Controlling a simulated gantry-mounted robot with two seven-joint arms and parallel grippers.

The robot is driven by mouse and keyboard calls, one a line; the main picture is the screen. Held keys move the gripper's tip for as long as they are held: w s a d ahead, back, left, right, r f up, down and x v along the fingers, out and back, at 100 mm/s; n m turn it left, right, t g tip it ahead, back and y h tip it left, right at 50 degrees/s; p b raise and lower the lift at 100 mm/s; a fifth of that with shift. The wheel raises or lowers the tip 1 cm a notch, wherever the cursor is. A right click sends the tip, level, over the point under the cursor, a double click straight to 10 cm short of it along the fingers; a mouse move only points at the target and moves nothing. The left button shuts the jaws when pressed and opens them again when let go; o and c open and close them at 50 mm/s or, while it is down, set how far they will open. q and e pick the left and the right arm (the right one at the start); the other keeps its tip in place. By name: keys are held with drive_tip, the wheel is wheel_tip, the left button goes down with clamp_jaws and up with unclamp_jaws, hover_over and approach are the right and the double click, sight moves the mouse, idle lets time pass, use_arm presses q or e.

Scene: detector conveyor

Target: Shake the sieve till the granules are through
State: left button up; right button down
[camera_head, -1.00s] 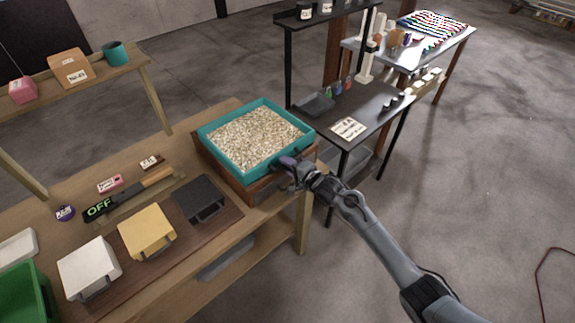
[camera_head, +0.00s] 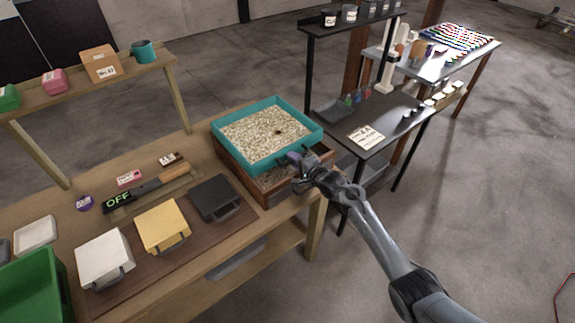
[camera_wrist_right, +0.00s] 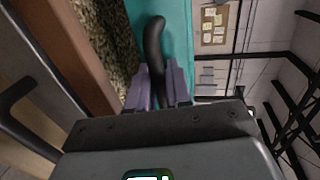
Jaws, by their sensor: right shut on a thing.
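The sieve (camera_head: 314,128) is a teal rectangular tray full of pale granules (camera_head: 262,134), with a small dark spot among them. It sits over a brown wooden box (camera_head: 268,192), shifted toward the back so that a strip of the box's inside shows at the front. My right gripper (camera_head: 297,160) is shut on the sieve's dark handle at its front right side. In the right wrist view the purple fingers (camera_wrist_right: 160,88) close around the black curved handle (camera_wrist_right: 154,42), with the teal wall (camera_wrist_right: 178,40) behind. My left gripper is out of view.
White (camera_head: 104,258), yellow (camera_head: 162,226) and black (camera_head: 215,197) lidded boxes stand on the workbench to the left. A detector marked OFF (camera_head: 118,200) lies behind them. A green bin (camera_head: 32,288) is at the far left. A dark table (camera_head: 385,122) stands close on the right.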

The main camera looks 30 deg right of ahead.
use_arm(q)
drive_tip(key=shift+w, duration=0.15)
use_arm(e)
drive_tip(key=shift+f, duration=0.15)
drive_tip(key=c, duration=1.4)
unclamp_jaws()
drive_tip(key=shift+o, duration=0.8)
drive_tip(key=shift+w, duration=0.2)
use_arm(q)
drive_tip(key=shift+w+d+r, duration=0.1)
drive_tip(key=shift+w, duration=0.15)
use_arm(e)
drive_tip(key=shift+s+r, duration=0.25)
drive_tip(key=shift+s, duration=0.2)
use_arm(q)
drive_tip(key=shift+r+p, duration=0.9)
use_arm(e)
drive_tip(key=v, duration=1)
